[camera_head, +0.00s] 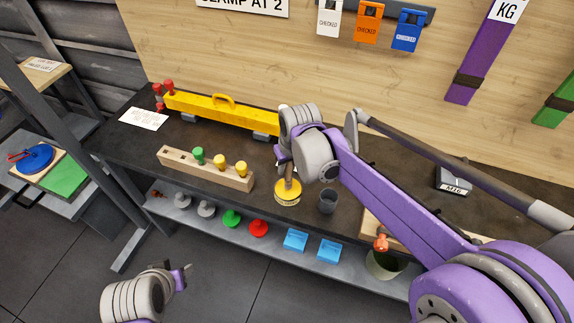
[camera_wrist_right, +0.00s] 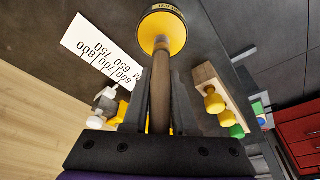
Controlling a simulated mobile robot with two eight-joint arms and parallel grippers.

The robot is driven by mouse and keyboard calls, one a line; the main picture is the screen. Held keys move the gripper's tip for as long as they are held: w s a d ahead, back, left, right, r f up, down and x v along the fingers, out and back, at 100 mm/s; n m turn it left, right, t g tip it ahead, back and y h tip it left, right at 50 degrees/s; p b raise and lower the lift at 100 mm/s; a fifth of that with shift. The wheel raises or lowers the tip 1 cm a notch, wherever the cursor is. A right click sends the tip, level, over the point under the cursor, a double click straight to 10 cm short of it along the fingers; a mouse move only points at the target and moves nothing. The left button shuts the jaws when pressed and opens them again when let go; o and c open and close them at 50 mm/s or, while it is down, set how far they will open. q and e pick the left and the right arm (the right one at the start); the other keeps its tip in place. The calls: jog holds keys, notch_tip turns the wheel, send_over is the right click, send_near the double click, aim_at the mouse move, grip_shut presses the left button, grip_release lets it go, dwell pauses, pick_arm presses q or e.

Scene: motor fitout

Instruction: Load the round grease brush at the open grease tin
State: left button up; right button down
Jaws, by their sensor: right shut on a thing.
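My right gripper (camera_head: 288,168) is shut on the brush's brown wooden handle (camera_wrist_right: 160,95), which runs between the two dark fingers in the right wrist view. The handle points down at the round yellow grease tin (camera_head: 288,194), near the bench's front edge. The tin also shows in the right wrist view (camera_wrist_right: 165,22), with the brush's far end overlapping its yellow face. The brush head is not clear, and I cannot tell whether it touches the grease. My left gripper (camera_head: 184,276) is low at the front left, away from the bench; its opening is unclear.
A wooden block (camera_head: 200,168) with green and yellow knobs stands left of the tin. A dark grey cup (camera_head: 328,201) stands close on its right. A yellow beam (camera_head: 222,112) lies behind. A lower shelf (camera_head: 185,221) holds several coloured parts.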

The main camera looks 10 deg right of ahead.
pick_arm(q)
jog(key=shift+s+f, duration=0.15)
jog(key=shift+f, duration=0.2)
pick_arm(e)
jog(key=shift+f, duration=0.4)
dwell(0.8)
jog(key=shift+r+p, duration=1.55)
jog(key=shift+r, duration=2.05)
pick_arm(q)
jog(key=w+r, duration=0.1)
jog(key=r, duration=0.2)
jog(key=w+r, duration=0.1)
jog(key=r, duration=0.1)
jog(key=shift+w+r, duration=0.1)
jog(key=shift+w, duration=0.2)
pick_arm(e)
jog(key=shift+f, duration=0.1)
pick_arm(q)
jog(key=shift+s, duration=0.15)
pick_arm(e)
jog(key=shift+s+a, duration=0.1)
